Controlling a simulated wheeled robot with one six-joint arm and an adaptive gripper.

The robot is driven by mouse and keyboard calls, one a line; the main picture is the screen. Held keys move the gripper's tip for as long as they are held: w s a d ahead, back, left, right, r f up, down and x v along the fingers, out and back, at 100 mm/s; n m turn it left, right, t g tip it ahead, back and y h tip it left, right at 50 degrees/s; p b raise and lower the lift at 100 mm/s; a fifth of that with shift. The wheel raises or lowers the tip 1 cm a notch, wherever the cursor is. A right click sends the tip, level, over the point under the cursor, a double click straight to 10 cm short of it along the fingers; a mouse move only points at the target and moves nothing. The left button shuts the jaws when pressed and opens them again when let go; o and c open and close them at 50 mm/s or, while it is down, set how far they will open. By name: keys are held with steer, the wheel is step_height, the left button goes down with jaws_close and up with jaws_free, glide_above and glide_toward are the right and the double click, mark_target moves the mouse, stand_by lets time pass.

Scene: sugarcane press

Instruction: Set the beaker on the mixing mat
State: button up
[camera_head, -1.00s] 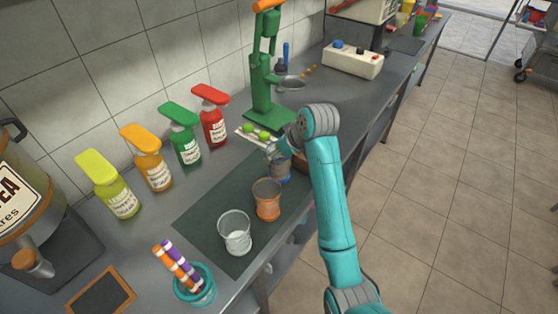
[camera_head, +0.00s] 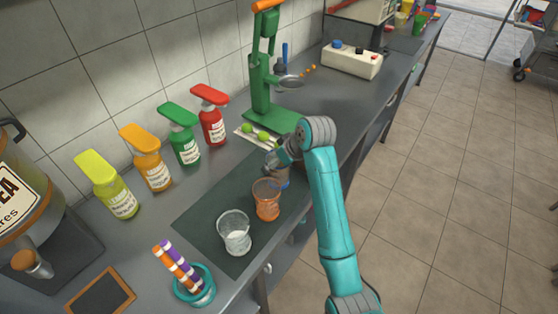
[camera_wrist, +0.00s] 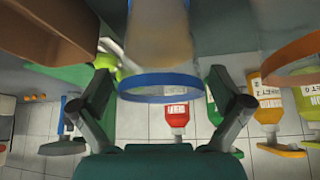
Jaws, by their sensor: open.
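A beaker with a blue rim (camera_wrist: 160,88) is between the fingers of my gripper (camera_wrist: 158,78) in the wrist view. The fingers are open, one on each side. In the head view my gripper (camera_head: 277,162) is over this beaker (camera_head: 283,182) and hides most of it. It stands at the far right end of the dark green mat (camera_head: 205,205); its base is hidden, so I cannot tell exactly where it rests. A beaker with an orange rim (camera_head: 267,203) and a clear beaker with whitish contents (camera_head: 236,240) stand upright on the mat.
Red (camera_head: 211,125), green (camera_head: 186,148), orange (camera_head: 155,172) and yellow (camera_head: 119,198) bottles line the wall. A green press (camera_head: 262,90) stands beyond. A teal cup (camera_head: 202,290) with striped sticks is at the near end. The orange beaker is close beside my gripper.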

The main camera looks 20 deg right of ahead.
steer(key=v, duration=0.7)
steer(key=shift+s+r, duration=0.15)
steer(key=shift+r, duration=0.15)
stand_by(0.3)
